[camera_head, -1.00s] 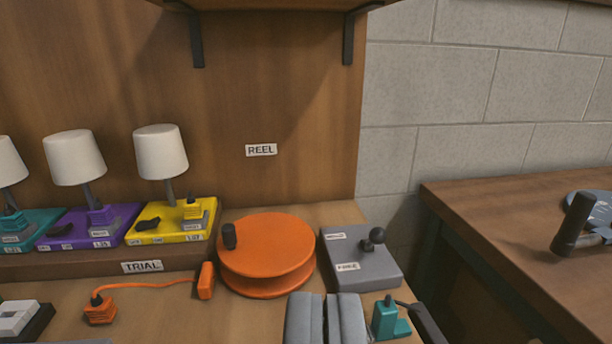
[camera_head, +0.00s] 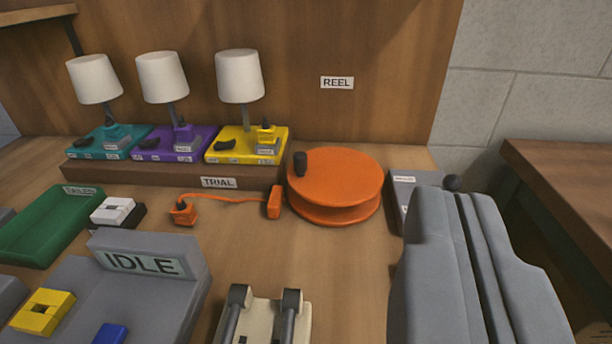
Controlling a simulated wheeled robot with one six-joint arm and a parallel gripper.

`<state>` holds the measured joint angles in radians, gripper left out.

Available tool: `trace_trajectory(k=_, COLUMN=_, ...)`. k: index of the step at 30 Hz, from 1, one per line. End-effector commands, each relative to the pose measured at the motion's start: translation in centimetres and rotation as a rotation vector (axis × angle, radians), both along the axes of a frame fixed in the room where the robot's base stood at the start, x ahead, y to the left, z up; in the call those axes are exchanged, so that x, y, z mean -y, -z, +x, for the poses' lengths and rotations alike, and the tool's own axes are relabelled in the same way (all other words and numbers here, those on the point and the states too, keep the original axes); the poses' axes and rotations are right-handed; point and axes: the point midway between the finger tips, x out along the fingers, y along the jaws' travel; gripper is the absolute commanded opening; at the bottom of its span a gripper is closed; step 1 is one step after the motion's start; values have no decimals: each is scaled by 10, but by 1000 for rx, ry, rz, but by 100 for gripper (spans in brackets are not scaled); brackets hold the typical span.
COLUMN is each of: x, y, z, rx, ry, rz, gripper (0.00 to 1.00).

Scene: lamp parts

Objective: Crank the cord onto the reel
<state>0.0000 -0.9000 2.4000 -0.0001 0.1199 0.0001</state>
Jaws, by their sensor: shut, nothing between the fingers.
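The orange reel (camera_head: 345,185) stands on the bench below the REEL label (camera_head: 337,83). Its black crank knob (camera_head: 300,164) stands up at the left of the top disc. The orange cord (camera_head: 225,198) lies on the bench left of the reel, with an orange plug (camera_head: 183,212) at its left end and an orange block (camera_head: 274,202) at its right end, close to the reel. My gripper (camera_head: 455,195) is shut and empty in the right foreground, in front and to the right of the reel. It hides most of the grey box (camera_head: 404,180) with a ball-topped lever.
Lamps on teal, purple and yellow bases stand on the TRIAL shelf (camera_head: 217,183). A green tray (camera_head: 50,225), a white-and-black block (camera_head: 117,211), an IDLE console (camera_head: 140,262) and a cream device with two levers (camera_head: 264,318) fill the left and front. Bare bench lies before the reel.

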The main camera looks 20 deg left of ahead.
Motion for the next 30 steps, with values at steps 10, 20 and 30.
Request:
trace_trajectory(k=10, x=0, y=0, z=0, rx=0, ry=0, rz=0, gripper=0)
trace_trajectory(k=20, x=-6, y=2, z=9, rx=-37, ry=-15, rz=16, gripper=37)
trace_trajectory(k=30, x=-49, y=21, z=76, rx=-344, ry=-48, rz=130, gripper=43)
